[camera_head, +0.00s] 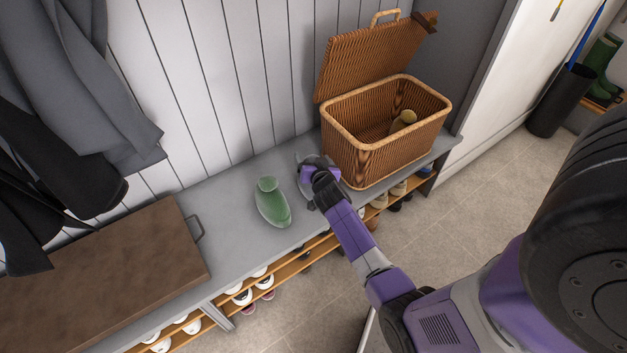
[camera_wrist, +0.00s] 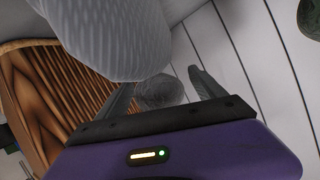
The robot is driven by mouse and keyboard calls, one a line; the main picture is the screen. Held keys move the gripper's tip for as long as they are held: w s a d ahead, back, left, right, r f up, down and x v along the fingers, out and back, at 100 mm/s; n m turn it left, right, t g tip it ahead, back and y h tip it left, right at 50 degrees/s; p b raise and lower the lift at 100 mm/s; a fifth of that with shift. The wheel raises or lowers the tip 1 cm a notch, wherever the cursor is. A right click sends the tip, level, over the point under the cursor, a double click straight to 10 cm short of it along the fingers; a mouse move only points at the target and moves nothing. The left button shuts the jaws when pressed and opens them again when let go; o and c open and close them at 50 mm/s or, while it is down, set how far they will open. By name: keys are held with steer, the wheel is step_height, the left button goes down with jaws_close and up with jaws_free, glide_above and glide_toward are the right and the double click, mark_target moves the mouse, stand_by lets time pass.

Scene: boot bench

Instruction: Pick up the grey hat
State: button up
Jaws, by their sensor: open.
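The grey hat (camera_wrist: 110,38) fills the upper left of the wrist view, with a ribbed knit surface. A rounder grey tuft, which looks like its pompom (camera_wrist: 160,92), shows between the fingers of my gripper (camera_wrist: 162,86). The fingers stand apart on either side of it; I cannot tell whether they touch it. In the head view, my gripper (camera_head: 306,184) is low over the bench, just left of the wicker basket. It hides most of the hat there, and only a grey edge (camera_head: 312,160) shows behind it.
The open wicker basket (camera_head: 372,160) stands close to the right, with a tan item (camera_head: 403,121) inside. A brown cushion (camera_head: 110,275) and hanging coats (camera_head: 75,90) are farther left.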

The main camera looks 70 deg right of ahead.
steer(key=shift+w+d+f, duration=0.25)
steer(key=shift+w+d, duration=0.1)
steer(key=shift+d, duration=0.15)
steer(key=shift+c, duration=0.2)
jaws_close()
steer(key=shift+r, duration=0.15)
